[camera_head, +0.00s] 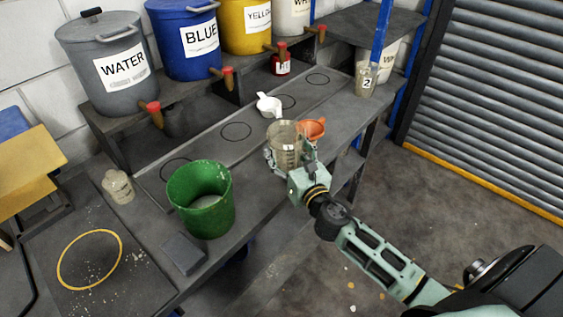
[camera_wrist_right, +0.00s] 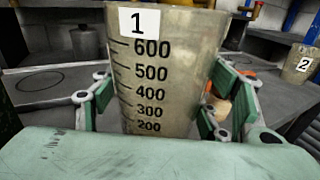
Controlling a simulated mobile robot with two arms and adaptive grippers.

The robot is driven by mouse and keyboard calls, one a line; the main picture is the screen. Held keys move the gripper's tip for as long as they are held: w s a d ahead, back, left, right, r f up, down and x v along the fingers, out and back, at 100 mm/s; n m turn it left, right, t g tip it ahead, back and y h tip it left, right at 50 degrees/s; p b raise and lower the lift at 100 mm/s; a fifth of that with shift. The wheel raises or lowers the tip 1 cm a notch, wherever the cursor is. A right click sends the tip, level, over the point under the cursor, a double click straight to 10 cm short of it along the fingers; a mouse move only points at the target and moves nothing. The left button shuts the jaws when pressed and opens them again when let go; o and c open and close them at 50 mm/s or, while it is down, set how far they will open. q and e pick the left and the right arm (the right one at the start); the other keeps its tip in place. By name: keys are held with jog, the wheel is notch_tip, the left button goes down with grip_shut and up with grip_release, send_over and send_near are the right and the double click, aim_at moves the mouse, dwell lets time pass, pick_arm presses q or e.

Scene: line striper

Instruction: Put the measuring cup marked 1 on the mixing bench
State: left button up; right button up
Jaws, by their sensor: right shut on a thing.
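The measuring cup marked 1 (camera_head: 285,138) is a translucent, scaled beaker, upright in the head view. In the right wrist view the cup (camera_wrist_right: 165,75) shows its "1" label and numbers up to 600. My right gripper (camera_head: 290,160) is shut around it; its green finger pads (camera_wrist_right: 155,103) press on both sides. The cup is over the grey bench (camera_head: 250,203); I cannot tell whether its base touches the top. My left gripper is not in view.
A green bucket (camera_head: 201,198) and a clear jar (camera_head: 117,186) stand to the left. A white scoop (camera_head: 269,105) and an orange funnel-like piece (camera_head: 312,129) lie close to the cup. The measuring cup marked 2 (camera_head: 366,80) stands at the far right end. Paint buckets (camera_head: 188,40) line the shelf behind.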

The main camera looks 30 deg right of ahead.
jog(key=shift+w+a+f, duration=0.25)
jog(key=shift+w+f, duration=0.05)
jog(key=shift+w, duration=0.15)
jog(key=shift+w+a+f, duration=0.2)
jog(key=shift+w+f, duration=0.05)
jog(key=shift+w, duration=0.15)
jog(key=shift+f+b, duration=1.25)
jog(key=shift+f, duration=0.8)
jog(key=shift+f, duration=0.2)
jog(key=o, duration=1.7)
jog(key=shift+o, duration=0.2)
jog(key=shift+r, duration=0.1)
